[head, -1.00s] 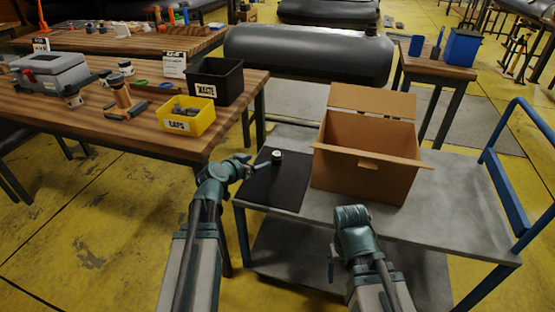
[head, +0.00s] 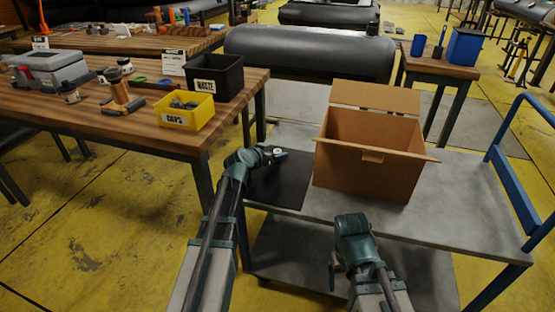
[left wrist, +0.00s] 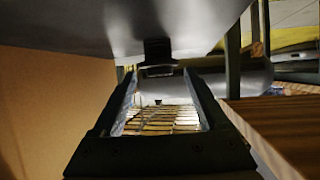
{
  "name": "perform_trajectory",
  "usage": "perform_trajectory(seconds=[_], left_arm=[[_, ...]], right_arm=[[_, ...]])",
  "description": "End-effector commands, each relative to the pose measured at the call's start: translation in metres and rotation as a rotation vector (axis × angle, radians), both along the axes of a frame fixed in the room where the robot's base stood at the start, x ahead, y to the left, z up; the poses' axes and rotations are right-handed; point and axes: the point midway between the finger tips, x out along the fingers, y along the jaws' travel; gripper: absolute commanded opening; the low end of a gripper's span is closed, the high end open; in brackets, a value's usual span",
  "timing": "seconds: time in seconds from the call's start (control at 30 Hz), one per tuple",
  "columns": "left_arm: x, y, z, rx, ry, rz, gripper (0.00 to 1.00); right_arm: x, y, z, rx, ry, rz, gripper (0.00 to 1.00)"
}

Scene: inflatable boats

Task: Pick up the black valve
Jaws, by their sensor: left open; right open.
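The black valve (head: 281,152) is a small dark piece with a pale top. It stands on the black mat (head: 285,185) on the cart. My left gripper (head: 273,154) is at the valve, low over the mat, and partly covers it in the head view. In the left wrist view, which looks upside down, the dark valve (left wrist: 157,50) shows just ahead of the open fingers, in line with the gap between them. I cannot tell whether they touch it. My right gripper (head: 333,274) is low at the cart's front, mostly hidden by its wrist; no object shows in it.
An open cardboard box (head: 370,150) stands on the grey cart (head: 455,195), right of the mat. The wooden table (head: 60,118) at left holds a yellow caps bin (head: 187,112) and a black waste bin (head: 216,80). The cart's blue handle (head: 508,185) rises at right.

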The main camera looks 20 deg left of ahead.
Motion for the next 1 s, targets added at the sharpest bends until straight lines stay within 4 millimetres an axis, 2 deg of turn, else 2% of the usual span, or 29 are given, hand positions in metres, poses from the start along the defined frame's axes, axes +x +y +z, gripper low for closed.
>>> perform_trajectory(seconds=[0.03, 0.27, 0.63, 1.0], left_arm=[[0.0053, -0.0007, -0.0038, 0.000, 0.000, 0.000, 0.77], [0.0045, -0.0013, -0.0024, 0.000, 0.000, 0.000, 0.75], [0.0044, -0.0011, -0.0024, 0.000, 0.000, 0.000, 0.08], [0.0044, -0.0011, 0.0027, 0.000, 0.000, 0.000, 0.07]], right_arm=[[0.0000, 0.0001, -0.0038, 0.000, 0.000, 0.001, 0.84], [0.0000, 0.0002, -0.0023, 0.001, 0.000, 0.001, 0.84], [0.0000, 0.0001, -0.0023, 0.000, 0.000, 0.000, 0.84], [0.0000, 0.0000, 0.0028, 0.000, 0.000, 0.000, 0.84]])
